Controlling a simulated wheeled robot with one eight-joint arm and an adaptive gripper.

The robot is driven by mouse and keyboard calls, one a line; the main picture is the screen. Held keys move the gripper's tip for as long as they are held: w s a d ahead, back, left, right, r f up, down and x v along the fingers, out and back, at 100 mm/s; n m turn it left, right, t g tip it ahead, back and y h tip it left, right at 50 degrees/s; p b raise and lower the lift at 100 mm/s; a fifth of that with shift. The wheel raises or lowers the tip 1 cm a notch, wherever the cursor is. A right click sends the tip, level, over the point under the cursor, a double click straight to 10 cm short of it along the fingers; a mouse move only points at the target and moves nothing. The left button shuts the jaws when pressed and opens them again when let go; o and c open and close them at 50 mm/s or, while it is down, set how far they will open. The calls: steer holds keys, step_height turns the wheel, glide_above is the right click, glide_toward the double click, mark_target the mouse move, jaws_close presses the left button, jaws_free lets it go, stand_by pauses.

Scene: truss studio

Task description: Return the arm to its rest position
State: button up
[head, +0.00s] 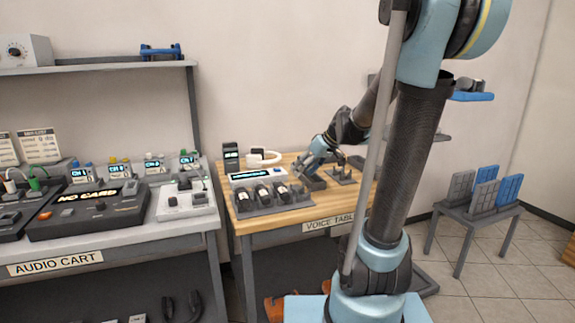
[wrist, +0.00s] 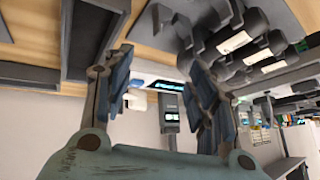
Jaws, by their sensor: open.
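My arm reaches over the wooden voice table (head: 335,210) in the head view. My gripper (head: 311,174) is low over the tabletop, close to the rack of dark handsets (head: 272,197) and beside a small dark block. In the wrist view my gripper (wrist: 160,82) shows its two fingers spread apart with nothing held between them. Whether the fingertips touch the tabletop cannot be told.
The audio cart (head: 150,236) stands at left with a console (head: 88,210) and a white box. A small side table (head: 468,212) with grey and blue panels stands at right. A shelf (head: 100,67) hangs at upper left.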

steer(key=shift+s+d+m+t+h, duration=1.5)
steer(key=shift+s+d+m+h, duration=2)
steer(key=shift+s+d, duration=2.55)
steer(key=s+f+g, duration=0.5)
steer(key=s+f, duration=0.5)
steer(key=s, duration=0.4)
steer(key=shift+s+d+f+y, duration=0.15)
steer(key=shift+d+f+y, duration=0.15)
steer(key=shift+f, duration=0.05)
